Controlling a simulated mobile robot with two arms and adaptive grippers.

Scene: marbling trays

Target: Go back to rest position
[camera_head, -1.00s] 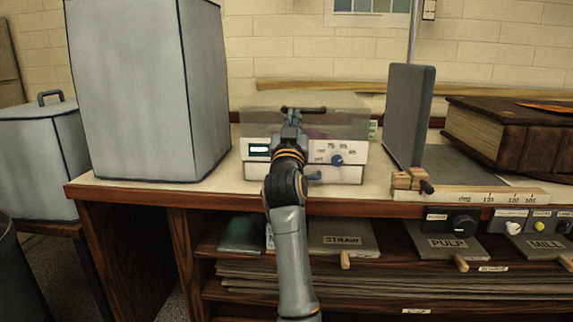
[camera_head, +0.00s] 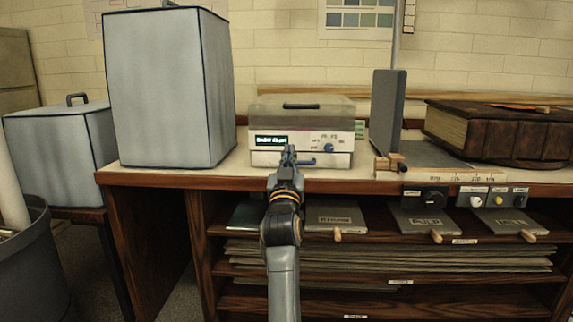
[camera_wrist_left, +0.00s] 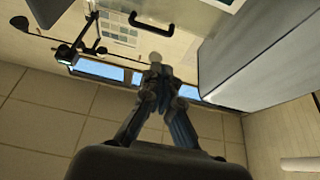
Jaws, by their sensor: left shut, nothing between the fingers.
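My left gripper (camera_head: 289,158) reaches up the middle of the head view, in front of the white device (camera_head: 340,158) with a lit display and a blue knob. It looks clear of the device, and its fingers are together with nothing in them. In the left wrist view the gripper's fingers (camera_wrist_left: 156,66) meet at their tips, and the grey box side shows at the right. My right gripper is not in view.
A tall grey-blue box (camera_head: 168,90) stands left of the device. A dark upright panel (camera_head: 387,112) and a thick brown book (camera_head: 500,135) are to the right. Drawer boards with wooden handles (camera_head: 337,235) stick out below the bench top. A grey bin (camera_head: 40,265) stands at the left.

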